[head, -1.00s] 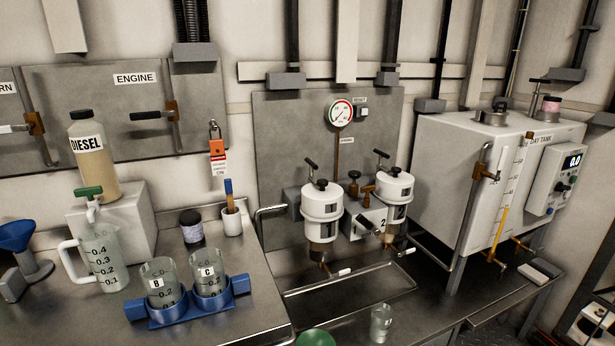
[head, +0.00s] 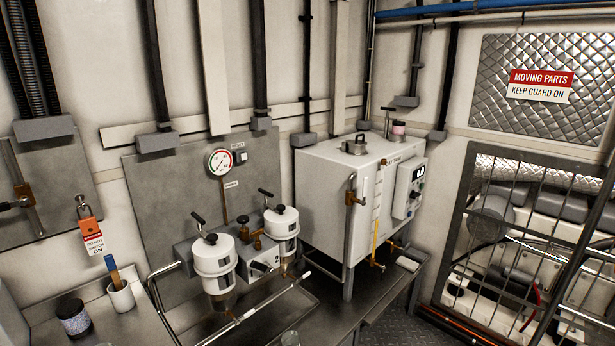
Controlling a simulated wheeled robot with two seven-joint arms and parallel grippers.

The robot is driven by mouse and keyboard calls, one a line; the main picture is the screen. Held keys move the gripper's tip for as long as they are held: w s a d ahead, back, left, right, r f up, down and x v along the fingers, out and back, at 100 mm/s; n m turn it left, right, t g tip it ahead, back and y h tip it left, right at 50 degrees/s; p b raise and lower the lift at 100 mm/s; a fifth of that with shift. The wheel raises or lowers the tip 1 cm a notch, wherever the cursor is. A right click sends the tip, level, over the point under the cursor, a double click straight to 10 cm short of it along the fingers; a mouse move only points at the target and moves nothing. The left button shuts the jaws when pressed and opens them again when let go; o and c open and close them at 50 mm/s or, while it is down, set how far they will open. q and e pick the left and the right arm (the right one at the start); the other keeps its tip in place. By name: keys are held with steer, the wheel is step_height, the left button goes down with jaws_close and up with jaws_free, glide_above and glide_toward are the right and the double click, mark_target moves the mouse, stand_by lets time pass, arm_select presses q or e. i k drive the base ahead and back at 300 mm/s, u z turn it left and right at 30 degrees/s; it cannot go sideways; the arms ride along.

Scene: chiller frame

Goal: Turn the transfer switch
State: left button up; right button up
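No switch is legibly labelled as the transfer switch. A grey control box (head: 409,188) with a dark display and small knobs is on the right face of the white day tank (head: 330,195); its lettering is too small to read. A selector lever (head: 262,267) marked near "2" sits between two white filter housings (head: 214,265) and (head: 281,228). A small boxed switch (head: 240,157) is on the grey back panel, right of the round gauge (head: 220,162). Neither of my grippers is in view.
A barred guard (head: 530,250) covers machinery at the right, under a "moving parts" sign (head: 541,85). A red tag (head: 91,235) hangs at the left. A dark jar (head: 73,316) and a white cup (head: 121,296) stand on the bench. Floor shows right of the tank.

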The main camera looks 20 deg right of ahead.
mark_target(413, 195)
steer(key=z, duration=1.3)
steer(key=k, duration=0.5)
steer(key=z, duration=0.8)
steer(key=i, duration=1.8)
steer(key=u, duration=0.95)
steer(key=i, duration=0.55)
steer(key=u, duration=0.6)
